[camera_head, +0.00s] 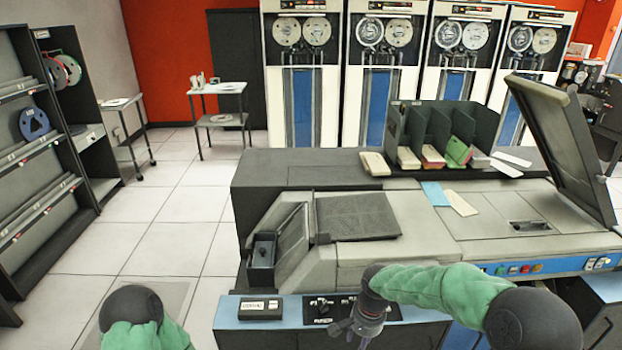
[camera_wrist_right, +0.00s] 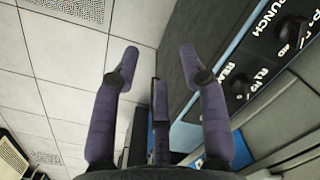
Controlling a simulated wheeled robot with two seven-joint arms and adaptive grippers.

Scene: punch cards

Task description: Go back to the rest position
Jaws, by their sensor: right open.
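My right gripper (camera_head: 355,328) hangs in front of the control panel (camera_head: 338,306) of the grey card machine (camera_head: 425,235), at the lower middle of the head view. In the right wrist view the same gripper (camera_wrist_right: 160,62) has its purple-grey fingers spread apart with nothing between them. The panel's black knobs (camera_wrist_right: 239,84) are to the right of the fingers there, and pale floor tiles are to the left. Part of my left arm shows at the bottom left of the head view; its gripper is out of sight.
A black sorter rack (camera_head: 443,122) with cards stands on the machine, beside a raised lid (camera_head: 560,140). Loose cards (camera_head: 460,203) lie on the machine top. A shelf rack (camera_head: 40,150) stands at left. The tiled floor (camera_head: 165,215) between is clear.

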